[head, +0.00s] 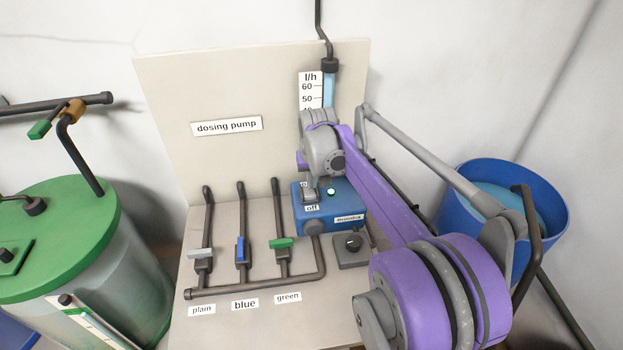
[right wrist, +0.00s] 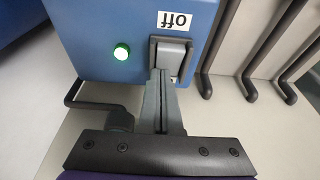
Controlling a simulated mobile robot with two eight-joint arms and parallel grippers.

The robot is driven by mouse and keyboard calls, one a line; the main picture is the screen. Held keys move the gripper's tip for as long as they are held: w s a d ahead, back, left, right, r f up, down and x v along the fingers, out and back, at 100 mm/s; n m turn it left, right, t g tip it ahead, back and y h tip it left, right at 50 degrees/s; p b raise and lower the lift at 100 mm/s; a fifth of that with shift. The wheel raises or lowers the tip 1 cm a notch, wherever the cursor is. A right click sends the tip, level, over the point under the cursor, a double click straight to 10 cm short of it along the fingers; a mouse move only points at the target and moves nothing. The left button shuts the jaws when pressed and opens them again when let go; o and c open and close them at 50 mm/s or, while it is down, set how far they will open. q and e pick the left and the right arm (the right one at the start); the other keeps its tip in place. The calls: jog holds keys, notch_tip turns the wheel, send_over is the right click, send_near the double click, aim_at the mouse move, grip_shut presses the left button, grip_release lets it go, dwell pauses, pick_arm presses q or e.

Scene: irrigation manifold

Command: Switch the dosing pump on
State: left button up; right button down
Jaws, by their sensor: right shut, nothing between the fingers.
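The dosing pump (head: 345,217) is a blue box on the bench in front of an upright panel. A rocker switch in a grey frame (right wrist: 172,55) shows in the right wrist view, beside the upside-down "off" label (right wrist: 174,20). A round lamp (right wrist: 121,52) next to the switch glows green; it also shows in the head view. My right gripper (right wrist: 161,74) is shut and empty. Its fingertips are at the end of the switch away from "off", touching or very close to it. They hide that end. My left gripper is not in view.
Three valves with grey, blue (head: 241,250) and green handles stand left of the pump, joined to a pipe. A green-lidded tank (head: 60,235) stands left, a blue tub (head: 545,190) right.

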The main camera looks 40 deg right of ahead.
jog(key=shift+s+a, duration=0.1)
jog(key=shift+s, duration=0.05)
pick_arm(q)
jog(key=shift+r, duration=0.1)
pick_arm(e)
jog(key=shift+r, duration=0.15)
jog(key=r+p, duration=0.1)
jog(key=r, duration=0.1)
jog(key=w+r+p, duration=0.1)
jog(key=r, duration=0.1)
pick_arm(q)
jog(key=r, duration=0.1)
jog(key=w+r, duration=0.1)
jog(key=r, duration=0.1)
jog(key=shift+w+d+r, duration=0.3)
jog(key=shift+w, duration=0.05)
pick_arm(e)
notch_tip(320, 180, up, 10)
jog(key=shift+s+d+f, duration=0.15)
jog(key=shift+d, duration=0.05)
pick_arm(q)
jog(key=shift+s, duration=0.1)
